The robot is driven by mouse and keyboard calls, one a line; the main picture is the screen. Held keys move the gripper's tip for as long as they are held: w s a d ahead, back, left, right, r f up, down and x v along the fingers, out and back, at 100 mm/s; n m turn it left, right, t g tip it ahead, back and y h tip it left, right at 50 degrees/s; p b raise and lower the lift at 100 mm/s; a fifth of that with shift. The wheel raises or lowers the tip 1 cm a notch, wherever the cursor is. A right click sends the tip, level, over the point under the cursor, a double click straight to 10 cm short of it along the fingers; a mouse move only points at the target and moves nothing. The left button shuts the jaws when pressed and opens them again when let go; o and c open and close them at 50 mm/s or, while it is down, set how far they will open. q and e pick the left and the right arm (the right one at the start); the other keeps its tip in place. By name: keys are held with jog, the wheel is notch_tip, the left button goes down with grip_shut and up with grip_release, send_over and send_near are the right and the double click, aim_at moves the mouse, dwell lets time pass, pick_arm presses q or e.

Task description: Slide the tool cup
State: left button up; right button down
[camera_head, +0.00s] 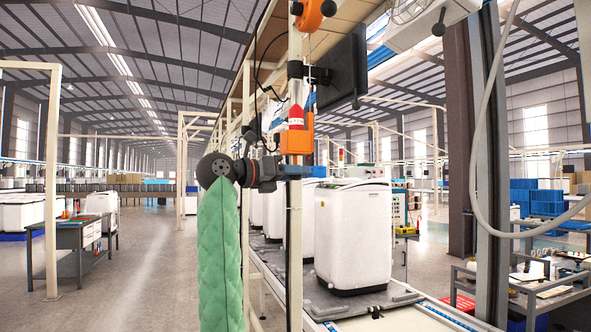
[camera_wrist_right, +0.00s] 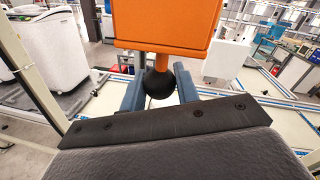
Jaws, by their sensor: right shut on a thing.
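The tool cup (camera_head: 297,141) is an orange box-shaped holder on the upright post, with a red-and-white item standing in it. In the right wrist view the orange cup (camera_wrist_right: 163,22) fills the top middle, with a short orange stem and a black ball knob (camera_wrist_right: 160,84) below it. My right gripper (camera_head: 290,171) is just under the cup at the post, its arm in a green sleeve. In the wrist view my right gripper (camera_wrist_right: 160,92) has its blue-grey fingers on both sides of the knob, shut on it. My left gripper is not in view.
The pale post (camera_head: 294,240) stands at the conveyor's edge. White washing machines (camera_head: 353,235) stand on the conveyor behind it. A dark monitor (camera_head: 345,68) hangs above. A workbench (camera_head: 80,243) stands at left, with open floor between.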

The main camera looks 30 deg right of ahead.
pick_arm(q)
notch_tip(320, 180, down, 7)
jog(key=b, duration=0.4)
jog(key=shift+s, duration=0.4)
pick_arm(e)
notch_tip(320, 180, down, 10)
jog(key=shift+r, duration=0.25)
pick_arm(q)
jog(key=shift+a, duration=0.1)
pick_arm(e)
jog(key=c, duration=1)
grip_release()
jog(key=shift+c, duration=0.2)
jog(key=shift+a, duration=0.1)
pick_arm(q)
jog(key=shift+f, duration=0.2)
pick_arm(e)
jog(key=a, duration=0.7)
jog(key=shift+w+a, duration=0.35)
jog(key=shift+w, duration=0.1)
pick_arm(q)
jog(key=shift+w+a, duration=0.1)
